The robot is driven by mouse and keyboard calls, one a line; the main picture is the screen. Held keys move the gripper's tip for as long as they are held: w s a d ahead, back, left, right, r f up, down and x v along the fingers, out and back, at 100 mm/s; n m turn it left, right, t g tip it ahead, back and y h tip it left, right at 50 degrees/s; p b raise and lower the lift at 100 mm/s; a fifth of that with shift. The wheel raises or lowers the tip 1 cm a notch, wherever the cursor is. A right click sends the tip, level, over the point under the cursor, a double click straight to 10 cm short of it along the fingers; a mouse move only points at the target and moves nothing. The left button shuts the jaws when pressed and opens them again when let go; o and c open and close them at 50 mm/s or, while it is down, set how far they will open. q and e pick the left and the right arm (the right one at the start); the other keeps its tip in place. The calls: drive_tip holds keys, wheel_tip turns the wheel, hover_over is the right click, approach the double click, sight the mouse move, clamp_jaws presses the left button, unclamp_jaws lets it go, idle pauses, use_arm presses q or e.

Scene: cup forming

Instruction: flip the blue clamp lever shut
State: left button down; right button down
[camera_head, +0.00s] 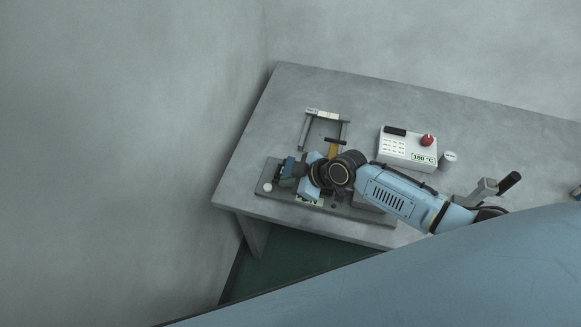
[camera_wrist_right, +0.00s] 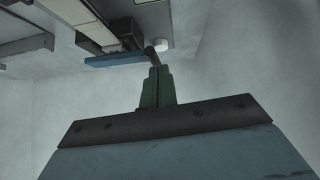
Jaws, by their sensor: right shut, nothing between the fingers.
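The blue clamp lever (camera_wrist_right: 114,59) shows in the right wrist view as a flat blue bar beside dark and pale parts of the fixture. My right gripper (camera_wrist_right: 157,73) has its green fingers together, with nothing held. Its tips appear close to the lever's right end, by a small dark rod (camera_wrist_right: 150,53); I cannot tell whether they touch. In the head view my right gripper (camera_head: 286,181) is over the left end of the grey base plate (camera_head: 338,210). My wrist covers much of the fixture, and the lever cannot be made out surely there. My left gripper is out of view.
A white round knob (camera_head: 267,187) sits at the plate's left end. A grey frame (camera_head: 304,132) stands behind. A white control box (camera_head: 404,152) with a red knob and a grey cup (camera_head: 449,160) are to the right. The table (camera_head: 265,110) is clear at the back left.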

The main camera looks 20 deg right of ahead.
drive_tip(key=s+d+r+p, duration=0.2)
drive_tip(key=s+r, duration=0.1)
drive_tip(key=r, duration=0.3)
drive_tip(key=s+d+r+p, duration=0.2)
drive_tip(key=r, duration=0.4)
drive_tip(key=shift+s+d+r+p, duration=0.15)
drive_tip(key=shift+s+d+p, duration=0.15)
drive_tip(key=shift+s+p, duration=0.1)
